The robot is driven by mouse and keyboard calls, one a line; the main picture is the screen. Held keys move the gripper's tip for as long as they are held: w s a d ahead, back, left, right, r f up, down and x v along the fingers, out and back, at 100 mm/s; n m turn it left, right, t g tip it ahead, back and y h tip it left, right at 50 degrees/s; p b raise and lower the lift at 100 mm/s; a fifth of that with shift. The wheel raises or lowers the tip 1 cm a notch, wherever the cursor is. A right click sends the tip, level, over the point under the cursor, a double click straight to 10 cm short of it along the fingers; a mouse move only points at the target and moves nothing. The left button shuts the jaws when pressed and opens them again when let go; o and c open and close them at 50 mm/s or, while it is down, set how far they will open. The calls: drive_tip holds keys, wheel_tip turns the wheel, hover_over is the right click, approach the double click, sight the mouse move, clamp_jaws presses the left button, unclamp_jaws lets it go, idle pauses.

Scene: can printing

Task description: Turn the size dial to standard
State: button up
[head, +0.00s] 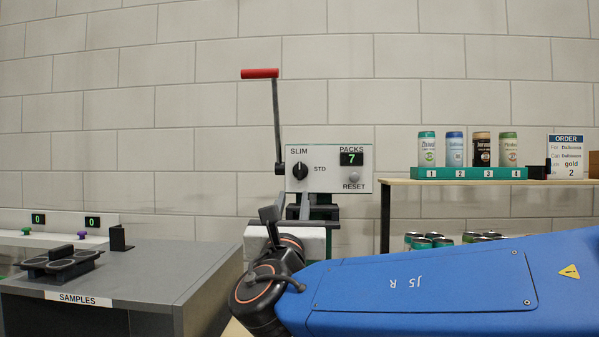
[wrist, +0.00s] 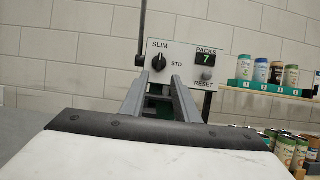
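The size dial (head: 300,171) is a black round knob on the pale control panel (head: 331,193). SLIM is printed above it and STD to its right. Its pointer line looks upright, toward SLIM. The dial also shows in the wrist view (wrist: 159,63), just beyond and above my fingertips. My gripper (wrist: 159,84) points toward the panel, below the dial and apart from it as far as I can see. Its two grey fingers are spread with an empty gap between them. In the head view my wrist partly hides the gripper.
A lever with a red handle (head: 259,73) rises at the panel's left. The panel has a PACKS display (head: 352,158) reading 7 and a RESET button (head: 354,177). A shelf (head: 450,182) with sample cans and an order card (head: 565,157) stands right. A grey SAMPLES counter (head: 150,270) stands left.

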sight(299, 168)
drive_tip(key=x, duration=1.6)
drive_tip(key=shift+w, duration=0.15)
drive_tip(key=shift+f, duration=0.1)
clamp_jaws()
